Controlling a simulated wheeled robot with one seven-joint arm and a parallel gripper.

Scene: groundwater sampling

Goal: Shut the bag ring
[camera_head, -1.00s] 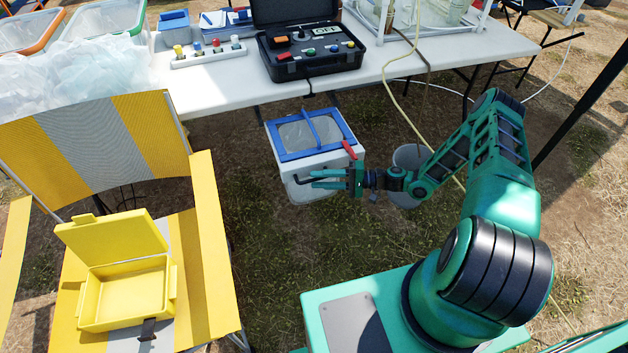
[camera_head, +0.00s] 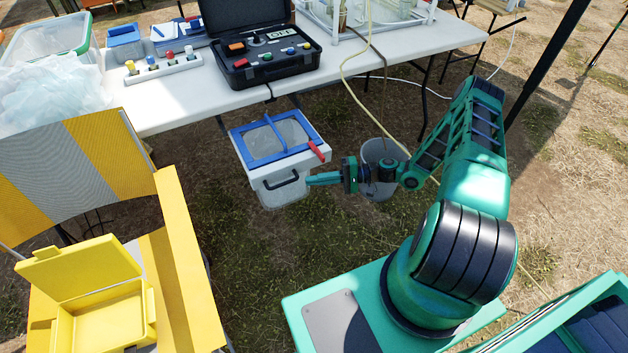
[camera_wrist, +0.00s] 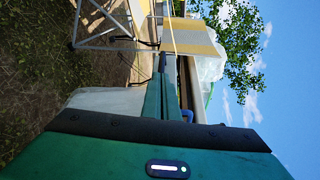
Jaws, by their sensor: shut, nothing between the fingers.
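The bag ring (camera_head: 247,141) is a blue square frame on top of a white bin (camera_head: 265,183). It looks flat on the rim, with a clear bag inside it and a blue bar (camera_head: 275,133) across it. A red lever (camera_head: 316,151) sticks out at its right corner. My gripper (camera_head: 310,179) is shut and empty, low beside the bin's right front side, below the red lever. Its fingers (camera_wrist: 160,98) also show in the wrist view. I cannot tell if the fingertips touch the bin.
A black handle (camera_head: 281,181) is on the bin's front. A grey bucket (camera_head: 377,190) stands right behind my gripper. A white table (camera_head: 185,100) with a black case (camera_head: 265,76) is behind. A yellow chair (camera_head: 183,260) holding an open yellow box (camera_head: 85,321) is at left.

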